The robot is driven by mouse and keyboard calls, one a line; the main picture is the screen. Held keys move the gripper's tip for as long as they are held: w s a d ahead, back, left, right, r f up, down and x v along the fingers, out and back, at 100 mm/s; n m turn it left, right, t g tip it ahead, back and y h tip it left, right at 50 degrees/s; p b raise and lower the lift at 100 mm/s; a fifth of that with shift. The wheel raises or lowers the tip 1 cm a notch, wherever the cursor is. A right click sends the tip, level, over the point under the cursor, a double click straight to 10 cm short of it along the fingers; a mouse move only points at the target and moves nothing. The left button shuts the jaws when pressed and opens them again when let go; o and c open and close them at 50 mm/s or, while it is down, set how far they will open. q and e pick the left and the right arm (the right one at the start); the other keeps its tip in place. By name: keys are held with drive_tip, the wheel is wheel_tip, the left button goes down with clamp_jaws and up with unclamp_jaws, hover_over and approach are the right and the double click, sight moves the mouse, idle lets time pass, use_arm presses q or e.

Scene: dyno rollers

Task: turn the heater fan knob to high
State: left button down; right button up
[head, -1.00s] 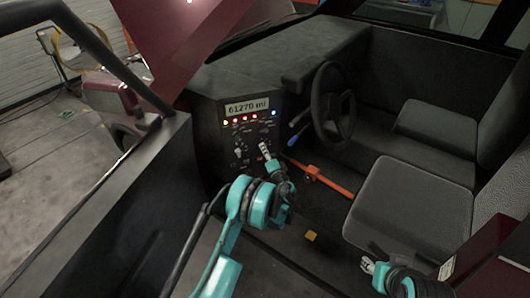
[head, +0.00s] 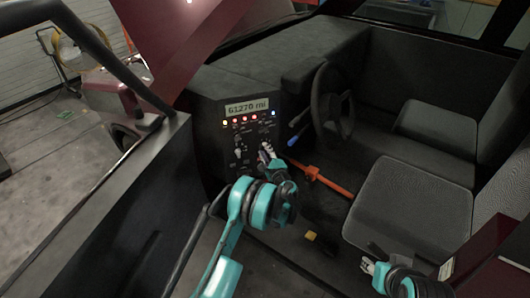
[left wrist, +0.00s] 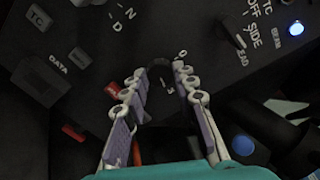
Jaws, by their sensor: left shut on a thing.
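The dashboard panel (head: 232,135) carries several dark knobs and switches under a "61270 mi" display. My left gripper (head: 266,147) is at the lower right of this panel. In the left wrist view, a dark round knob (left wrist: 160,78) sits between my left gripper's fingertips (left wrist: 158,74), with a "0" mark at its upper right. The fingers are closed on its sides and partly hide it. Its pointer and other marks are too dark to read surely. My right gripper (head: 368,266) is low at the right, away from the panel; its finger gap is too small to judge.
A light-switch knob (left wrist: 232,32) marked OFF, SIDE and HEAD is close on the right. A DATA box (left wrist: 45,74) and a red switch (left wrist: 117,92) lie to the left. The steering wheel (head: 332,102) and an orange-red lever (head: 320,179) stand right of the panel.

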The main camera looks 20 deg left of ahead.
idle(0.4)
use_arm(q)
drive_tip(key=shift+m, duration=0.3)
drive_tip(key=c, duration=1.2)
unclamp_jaws()
drive_tip(key=v, duration=1.2)
